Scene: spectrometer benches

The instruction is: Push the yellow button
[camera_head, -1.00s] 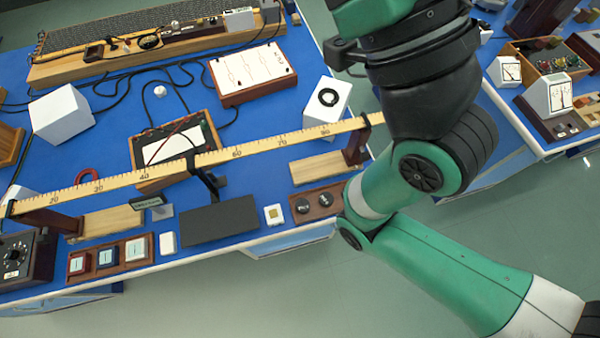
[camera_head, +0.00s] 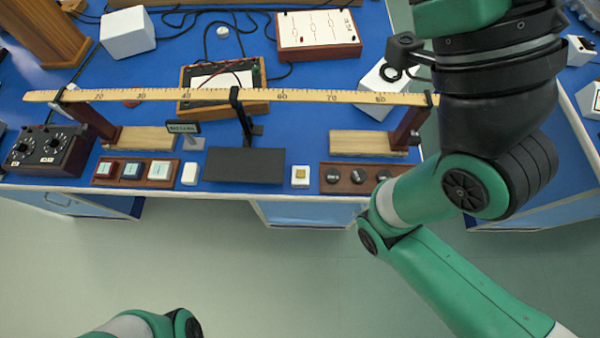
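The yellow button is a small yellow square on top of a white block (camera_head: 300,176) at the front edge of the blue bench, in the head view. It stands between a black flat plate (camera_head: 244,165) on its left and a brown strip with black knobs (camera_head: 357,177) on its right. Nothing covers it. My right arm rises along the right side of the view, to the right of the button, and its gripper fingers do not show. Only a bit of my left arm shows at the bottom left, and its gripper is out of view.
A long wooden ruler (camera_head: 235,95) on stands spans the bench behind the button. A brown panel with square buttons (camera_head: 134,173), a small white block (camera_head: 190,174) and a dark dial box (camera_head: 50,148) lie to the left. Open floor lies in front of the bench.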

